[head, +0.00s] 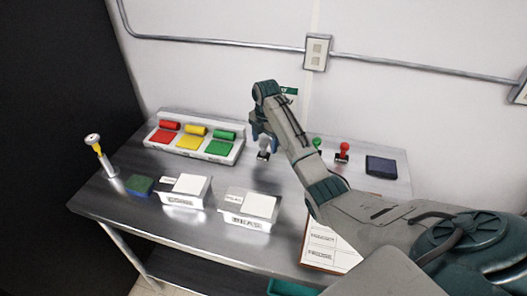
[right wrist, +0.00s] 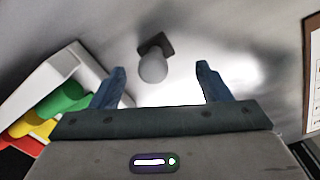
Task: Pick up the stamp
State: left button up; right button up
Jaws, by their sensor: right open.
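A stamp with a grey rounded knob and a dark square base (head: 264,154) stands on the steel table under my right gripper (head: 262,132). In the right wrist view the same stamp (right wrist: 153,66) lies ahead of and between the two blue fingers of my right gripper (right wrist: 157,78). The fingers are spread apart and hold nothing. Two more stamps stand to the right in the head view, a green one (head: 317,144), partly hidden by my arm, and a red one (head: 342,151). My left gripper is not in view.
A white tray (head: 238,148) with red, yellow and green pieces stands left of the gripper. Two labelled boxes (head: 183,203) (head: 246,222), a blue-green sponge-like block (head: 139,185) and a metal post (head: 108,163) are nearer. A dark pad (head: 381,167) and clipboard (head: 322,262) lie right.

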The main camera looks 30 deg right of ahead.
aim_at(264, 151)
jog(key=shift+w+f+p, duration=0.1)
jog(key=shift+f+p, duration=0.2)
jog(key=shift+f, duration=0.1)
jog(key=f, duration=0.2)
jog(key=f+p, duration=0.1)
jog(key=shift+w+f+p, duration=0.3)
jog(key=shift+w+f, duration=0.05)
jog(key=shift+f, duration=0.45)
jog(key=c, duration=1)
